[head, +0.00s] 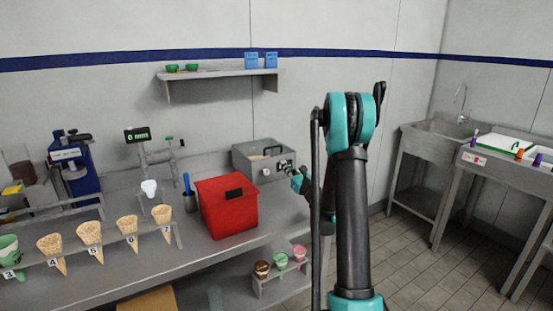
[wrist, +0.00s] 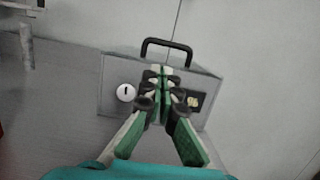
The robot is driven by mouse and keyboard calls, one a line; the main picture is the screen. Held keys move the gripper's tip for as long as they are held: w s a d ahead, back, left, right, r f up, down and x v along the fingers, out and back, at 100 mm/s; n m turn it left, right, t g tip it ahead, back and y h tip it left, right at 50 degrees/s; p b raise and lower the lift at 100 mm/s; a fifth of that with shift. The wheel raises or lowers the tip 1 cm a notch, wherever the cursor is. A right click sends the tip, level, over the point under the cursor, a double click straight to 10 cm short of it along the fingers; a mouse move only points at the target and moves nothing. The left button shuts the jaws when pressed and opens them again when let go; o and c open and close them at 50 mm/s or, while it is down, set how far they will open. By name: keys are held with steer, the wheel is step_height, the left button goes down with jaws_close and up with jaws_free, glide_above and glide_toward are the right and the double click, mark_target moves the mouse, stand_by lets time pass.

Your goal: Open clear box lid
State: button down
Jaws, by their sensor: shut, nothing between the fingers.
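The clear box (head: 262,162) is a grey box at the back of the counter, against the wall, with a lid that looks down. A black handle (head: 273,150) stands up on its top. In the wrist view, the box front (wrist: 117,78) faces me, with a round white dial on the left and a dark panel on the right. The black handle (wrist: 167,42) arches above the front there. My gripper (wrist: 160,75) is shut and empty, its fingertips in front of the box and below the handle. In the head view my gripper (head: 294,174) is at the box's right front.
A red box (head: 227,206) stands on the counter in front and left of the clear box. A dark cup with a blue-handled tool (head: 190,200) is left of it. Several cones fill the rack at left. A small rack with ice cream cups (head: 281,262) is below.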

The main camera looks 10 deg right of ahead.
steer(key=x, duration=0.9)
steer(key=shift+w+r, duration=0.15)
steer(key=shift+w, duration=0.15)
steer(key=shift+a+r, duration=0.1)
steer(key=shift+a, duration=0.05)
steer(key=w+a+r+g+h, duration=0.1)
steer(key=w+a+r+g, duration=0.1)
steer(key=w+r, duration=0.3)
steer(key=w+a+r+g+h, duration=0.1)
steer(key=w+r+g, duration=0.3)
steer(key=r, duration=1)
steer(key=shift+w+a+r+g+h, duration=0.15)
steer(key=shift+w+a+g+h, duration=0.15)
steer(key=shift+w+a+h, duration=0.2)
steer(key=shift+s, duration=0.1)
stand_by(0.9)
